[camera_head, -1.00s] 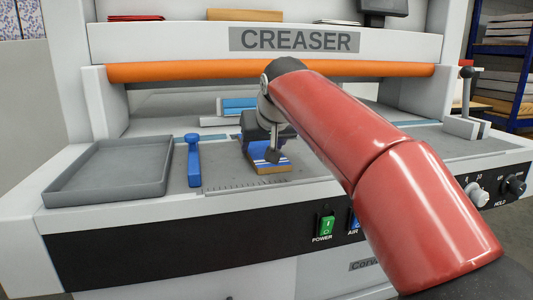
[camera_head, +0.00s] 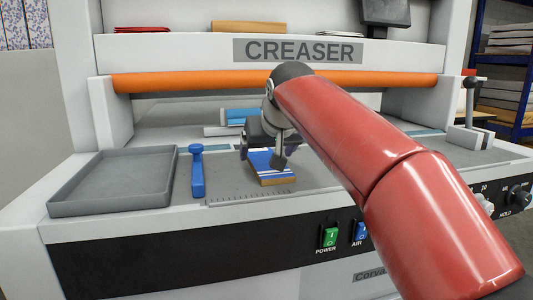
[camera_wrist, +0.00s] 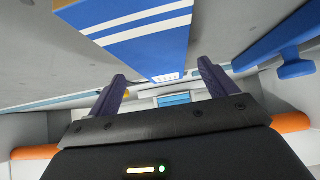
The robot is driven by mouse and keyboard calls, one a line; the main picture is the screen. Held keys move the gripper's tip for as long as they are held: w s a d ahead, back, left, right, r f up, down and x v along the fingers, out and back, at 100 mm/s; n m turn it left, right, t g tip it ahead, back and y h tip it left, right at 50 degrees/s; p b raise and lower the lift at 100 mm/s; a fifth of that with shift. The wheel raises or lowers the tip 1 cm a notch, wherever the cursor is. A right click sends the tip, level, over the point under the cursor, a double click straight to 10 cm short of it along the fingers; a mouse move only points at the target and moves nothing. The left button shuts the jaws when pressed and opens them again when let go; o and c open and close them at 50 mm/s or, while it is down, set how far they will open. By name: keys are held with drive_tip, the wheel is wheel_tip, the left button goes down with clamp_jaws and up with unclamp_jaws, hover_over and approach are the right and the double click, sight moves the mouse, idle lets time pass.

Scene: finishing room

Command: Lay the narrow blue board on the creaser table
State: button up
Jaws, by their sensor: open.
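The narrow blue board (camera_head: 272,166), with white stripes and a brown near edge, lies on the grey creaser table (camera_head: 335,172) near its front ruler scale. My gripper (camera_head: 262,152) is just behind the board's far end, its jaws spread apart. In the wrist view the board (camera_wrist: 145,40) extends from the top edge down to the gap between the open fingers (camera_wrist: 160,72). I see no finger closed on it; whether a finger touches its sides I cannot tell.
A grey empty tray (camera_head: 112,180) and a blue-handled tool (camera_head: 197,172) are to the left. A light blue and white piece (camera_head: 238,117) lies behind my gripper. An orange bar (camera_head: 190,83) crosses above the table. A lever (camera_head: 470,110) stands at the right.

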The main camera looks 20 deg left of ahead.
drive_tip(key=v, duration=1.1)
drive_tip(key=s+d+f, duration=0.1)
drive_tip(key=d+f, duration=0.1)
drive_tip(key=d, duration=0.2)
drive_tip(key=s+d+f+m+h, duration=0.1)
drive_tip(key=d+f, duration=0.2)
drive_tip(key=d, duration=0.1)
drive_tip(key=s+d+f+m+h, duration=0.1)
drive_tip(key=d+f, duration=0.1)
drive_tip(key=d, duration=0.2)
drive_tip(key=shift+s+d+f+p, duration=0.2)
drive_tip(key=shift+s+d+p, duration=0.1)
drive_tip(key=shift+d+p, duration=0.1)
drive_tip(key=s+d+f+m+h, duration=0.1)
drive_tip(key=s+d+f, duration=0.4)
drive_tip(key=f, duration=0.3)
drive_tip(key=s+d+f+m+g+h, duration=0.1)
drive_tip(key=s+d+f+m, duration=0.1)
drive_tip(key=s+d+f, duration=0.4)
drive_tip(key=s+d+f+m+g, duration=0.1)
drive_tip(key=s+d+f, duration=0.5)
drive_tip(key=f, duration=0.4)
drive_tip(key=shift+s+h, duration=0.15)
drive_tip(key=shift+h, duration=0.25)
